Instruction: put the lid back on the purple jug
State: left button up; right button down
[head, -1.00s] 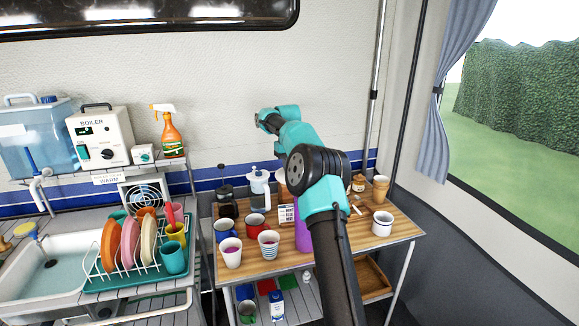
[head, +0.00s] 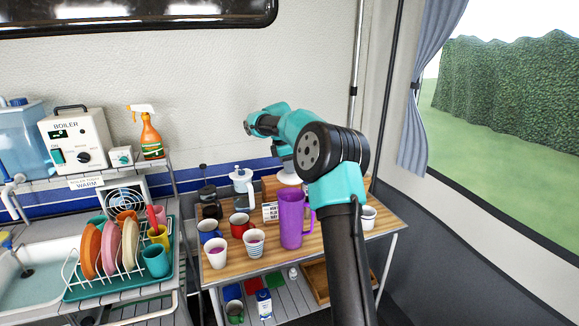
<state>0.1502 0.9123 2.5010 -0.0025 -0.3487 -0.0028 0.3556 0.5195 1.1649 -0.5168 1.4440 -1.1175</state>
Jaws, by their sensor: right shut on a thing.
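The purple jug (head: 291,220) stands upright on the wooden table top, with its handle on the right. Its upper rim shows just below my arm; I see no lid seated on it. My right arm reaches up from the bottom and over the table. My right gripper (head: 284,153) is above and behind the jug, its fingers mostly hidden by the arm. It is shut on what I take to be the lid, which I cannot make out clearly. A white shape (head: 288,175) shows under the wrist; I cannot tell what it is. My left gripper is not in view.
A white-topped jug (head: 243,185), a dark press (head: 209,200), a red mug (head: 240,224) and striped cup (head: 254,243) stand left of the purple jug. A white mug (head: 368,217) is at right. A dish rack (head: 120,270) stands further left.

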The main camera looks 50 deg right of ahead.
aim_at(289, 182)
dwell(0.4)
jog(key=shift+w+a+x, duration=0.15)
jog(key=shift+x, duration=0.9)
jog(key=shift+w+a+x, duration=0.15)
jog(key=shift+w+x, duration=0.05)
jog(key=shift+x, duration=0.85)
jog(key=shift+w+a+x, duration=0.15)
jog(key=shift+x, duration=0.9)
jog(key=shift+f, duration=0.25)
jog(key=c, duration=0.7)
grip_release()
jog(key=shift+o, duration=0.2)
jog(key=shift+r, duration=0.1)
jog(key=shift+s+d+v, duration=0.15)
jog(key=shift+v, duration=0.95)
jog(key=shift+s+d+v, duration=0.15)
jog(key=shift+s+v, duration=0.05)
jog(key=shift+v, duration=0.9)
jog(key=shift+s+d+v, duration=0.15)
jog(key=shift+v, duration=0.95)
jog(key=shift+r, duration=0.15)
